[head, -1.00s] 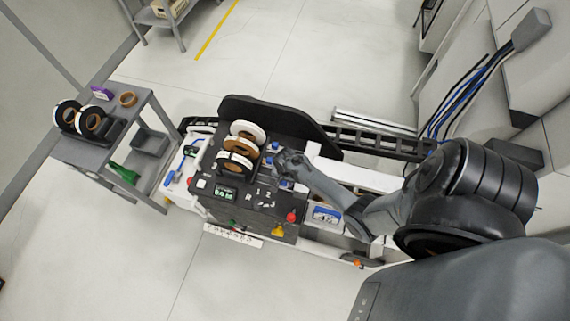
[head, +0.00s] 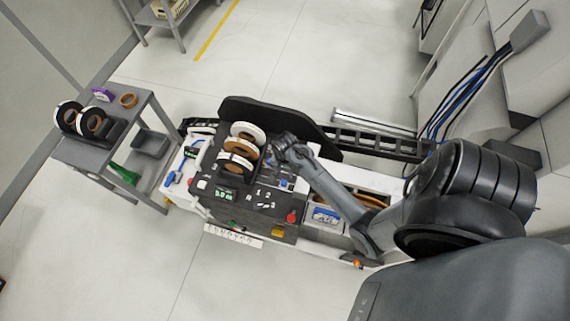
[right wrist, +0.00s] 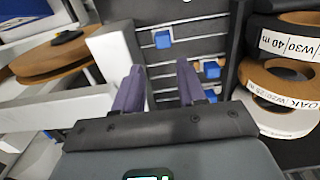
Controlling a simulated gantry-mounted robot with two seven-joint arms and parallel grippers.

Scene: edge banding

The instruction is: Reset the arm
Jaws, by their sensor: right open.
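My right gripper (head: 282,149) is over the black top of the edge-banding machine (head: 267,201), just right of the stacked tape rolls (head: 243,148). In the right wrist view its two purple-grey fingers (right wrist: 159,88) stand apart with nothing between them. Beyond the fingers is a dark slotted panel with small blue blocks (right wrist: 163,39). The tape rolls also show at the right of the right wrist view (right wrist: 277,97), beside the gripper and apart from the fingers. My left gripper is not in view.
A grey cart (head: 83,153) with more tape rolls (head: 82,119) stands at the left. A red button (head: 292,216) sits at the machine's front. The floor in front is clear.

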